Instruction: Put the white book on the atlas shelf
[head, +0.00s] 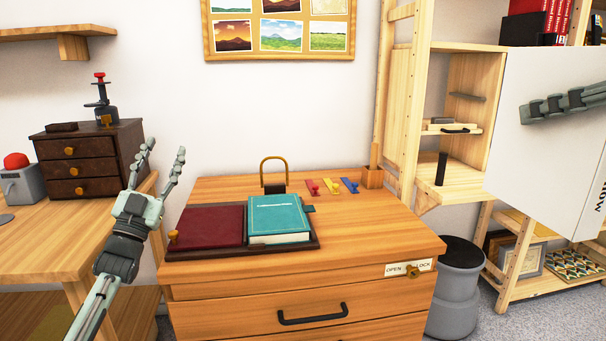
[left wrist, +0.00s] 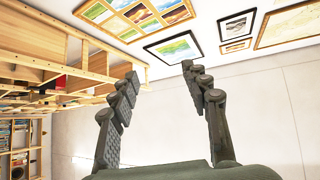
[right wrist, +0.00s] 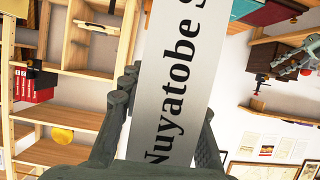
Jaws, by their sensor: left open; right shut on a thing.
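The large white book (head: 530,165) stands at the right of the head view, with black lettering on its edge. In the right wrist view the white book (right wrist: 178,70) shows black text beginning "Nuyatobe". My right gripper (right wrist: 168,100) is shut on it; in the head view its finger (head: 565,104) lies across the book's face. My left gripper (head: 163,150) is open and empty, left of the wooden drawer cabinet; its fingers (left wrist: 158,72) also show apart in the left wrist view. A wooden shelf unit (head: 478,75) stands partly behind the book. I cannot tell which shelf is the atlas shelf.
A drawer cabinet (head: 370,235) carries a tray with a teal book (head: 278,218) and a dark red panel (head: 208,226). Red books (head: 552,12) stand high on the shelf unit. A grey bin (head: 455,290) stands on the floor. A dark small chest (head: 90,155) is at left.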

